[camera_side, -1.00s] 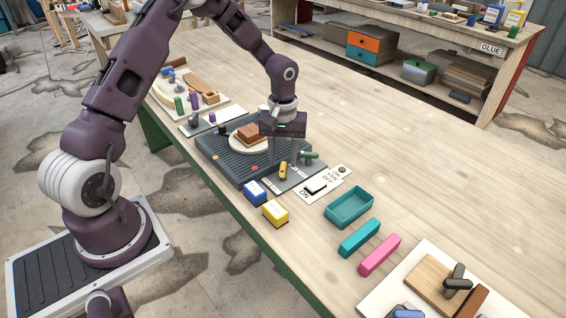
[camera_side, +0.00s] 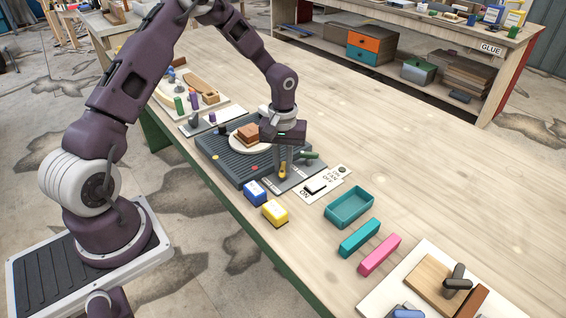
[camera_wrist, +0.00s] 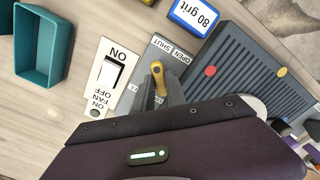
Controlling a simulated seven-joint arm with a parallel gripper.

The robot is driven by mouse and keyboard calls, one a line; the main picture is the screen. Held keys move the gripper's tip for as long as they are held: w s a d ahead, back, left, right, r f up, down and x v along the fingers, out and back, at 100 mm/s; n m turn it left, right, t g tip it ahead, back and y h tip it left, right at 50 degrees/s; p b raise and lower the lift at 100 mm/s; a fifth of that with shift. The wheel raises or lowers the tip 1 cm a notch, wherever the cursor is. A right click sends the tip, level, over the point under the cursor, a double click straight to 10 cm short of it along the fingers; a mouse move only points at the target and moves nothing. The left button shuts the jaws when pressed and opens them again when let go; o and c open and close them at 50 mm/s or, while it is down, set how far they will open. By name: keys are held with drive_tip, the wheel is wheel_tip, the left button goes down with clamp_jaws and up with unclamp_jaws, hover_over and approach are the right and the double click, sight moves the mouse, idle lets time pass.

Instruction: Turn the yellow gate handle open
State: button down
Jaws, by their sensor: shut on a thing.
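The yellow gate handle (camera_side: 283,174) is a small lever on a grey plate (camera_side: 296,178) beside the ribbed dark grey machine. It also shows in the wrist view (camera_wrist: 157,69), with its rounded tip toward the SHUT and OPEN labels on the plate. My gripper (camera_side: 284,168) is low over the plate and shut on the handle. Its fingers hide part of the lever in both views. Which label the handle lines up with is hard to tell.
A green handle (camera_side: 308,155) stands close to the right of my fingers. A white FAN switch panel (camera_side: 318,189) is beside the plate. Blue (camera_side: 255,191) and yellow (camera_side: 275,212) blocks sit in front. The ribbed machine (camera_side: 215,157) carries a round disc with brown blocks. The table behind is clear.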

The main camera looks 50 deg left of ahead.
drive_tip(key=m, duration=0.8)
drive_tip(key=shift+m, duration=0.4)
drive_tip(key=m, duration=0.4)
drive_tip(key=shift+m, duration=0.3)
drive_tip(key=shift+r+m, duration=0.1)
drive_tip(key=shift+m, duration=2.1)
drive_tip(key=c, duration=1.4)
unclamp_jaws()
drive_tip(key=shift+o, duration=0.2)
